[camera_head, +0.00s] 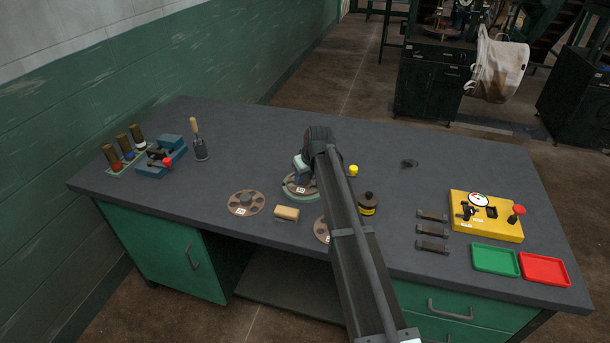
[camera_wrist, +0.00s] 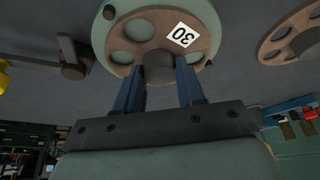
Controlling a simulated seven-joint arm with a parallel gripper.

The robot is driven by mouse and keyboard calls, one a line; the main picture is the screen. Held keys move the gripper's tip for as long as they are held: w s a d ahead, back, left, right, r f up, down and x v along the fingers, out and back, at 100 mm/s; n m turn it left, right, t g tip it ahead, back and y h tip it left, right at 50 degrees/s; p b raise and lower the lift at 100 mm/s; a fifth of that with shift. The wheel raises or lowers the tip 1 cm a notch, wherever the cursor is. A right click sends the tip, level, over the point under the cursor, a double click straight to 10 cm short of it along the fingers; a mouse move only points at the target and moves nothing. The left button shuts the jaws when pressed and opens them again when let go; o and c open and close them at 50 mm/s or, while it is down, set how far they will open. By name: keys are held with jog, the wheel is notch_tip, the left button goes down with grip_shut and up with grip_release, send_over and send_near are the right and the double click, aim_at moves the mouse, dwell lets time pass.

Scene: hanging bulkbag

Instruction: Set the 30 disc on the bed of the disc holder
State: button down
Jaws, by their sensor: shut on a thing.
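The brown disc labelled 30 (camera_wrist: 145,22) has round holes and a dark central hub (camera_wrist: 158,66). My gripper (camera_wrist: 160,75) is shut on this hub, with one blue finger on each side. The green round bed of the disc holder (camera_wrist: 107,62) shows at the rim of the disc in the wrist view. In the head view the 30 disc (camera_head: 299,190) lies over the green bed (camera_head: 290,195), under my gripper (camera_head: 301,178). Whether it rests fully on the bed or hovers slightly cannot be told. My arm hides part of the holder.
Another brown disc (camera_head: 246,202) lies at the left, and one (camera_head: 321,230) is partly behind my arm. A wooden block (camera_head: 286,213), a dark bottle (camera_head: 367,204) and a yellow knob (camera_head: 353,170) are near. A yellow box (camera_head: 486,217) and trays stand right.

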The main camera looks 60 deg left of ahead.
aim_at(305, 178)
jog(key=c, duration=0.6)
grip_release()
jog(key=shift+r, duration=0.1)
jog(key=shift+r, duration=3.4)
